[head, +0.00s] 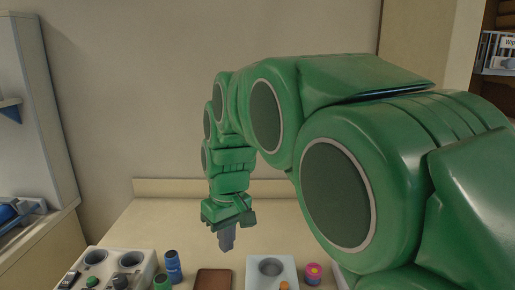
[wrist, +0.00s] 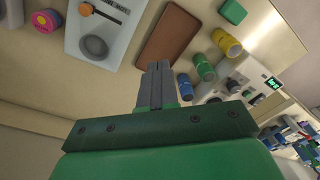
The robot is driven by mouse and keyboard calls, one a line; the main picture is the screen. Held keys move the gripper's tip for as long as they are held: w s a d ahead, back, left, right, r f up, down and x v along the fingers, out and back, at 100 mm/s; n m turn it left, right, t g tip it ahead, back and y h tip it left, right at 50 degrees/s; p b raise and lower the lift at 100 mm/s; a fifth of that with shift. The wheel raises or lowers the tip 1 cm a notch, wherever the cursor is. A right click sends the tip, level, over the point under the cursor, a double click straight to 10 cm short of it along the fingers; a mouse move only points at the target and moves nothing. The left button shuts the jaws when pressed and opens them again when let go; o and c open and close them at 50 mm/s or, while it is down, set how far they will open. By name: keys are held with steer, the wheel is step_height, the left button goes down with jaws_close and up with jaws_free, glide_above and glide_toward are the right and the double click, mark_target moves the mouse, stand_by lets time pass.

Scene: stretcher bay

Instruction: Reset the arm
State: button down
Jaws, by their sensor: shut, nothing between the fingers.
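My green arm reaches in from the right in the head view and bends down over the table. My gripper (head: 227,243) points down above the table, behind a brown board. Its grey fingers are together with nothing between them. In the wrist view the gripper (wrist: 158,68) shows the same closed fingers, apart from every object around them.
The beige table (head: 150,222) holds a brown board (head: 214,280), a white tray with a round hollow (head: 288,264), a pink and yellow round item (head: 313,272), a blue cylinder (head: 173,265) and a white device with knobs (head: 108,258). Green and yellow cylinders (wrist: 226,42) stand near the board. The table's back is clear.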

steer(key=s+d+f+m+g, duration=0.1)
steer(key=s+d+f+m, duration=0.3)
steer(key=s+d, duration=0.7)
steer(key=s+d+f+m+g, duration=0.1)
steer(key=s+d+f+m, duration=0.3)
steer(key=s+d, duration=0.6)
steer(key=s, duration=0.5)
steer(key=shift+d+f+h, duration=0.15)
steer(key=shift+d+h, duration=0.25)
steer(key=c, duration=1.8)
jaws_free()
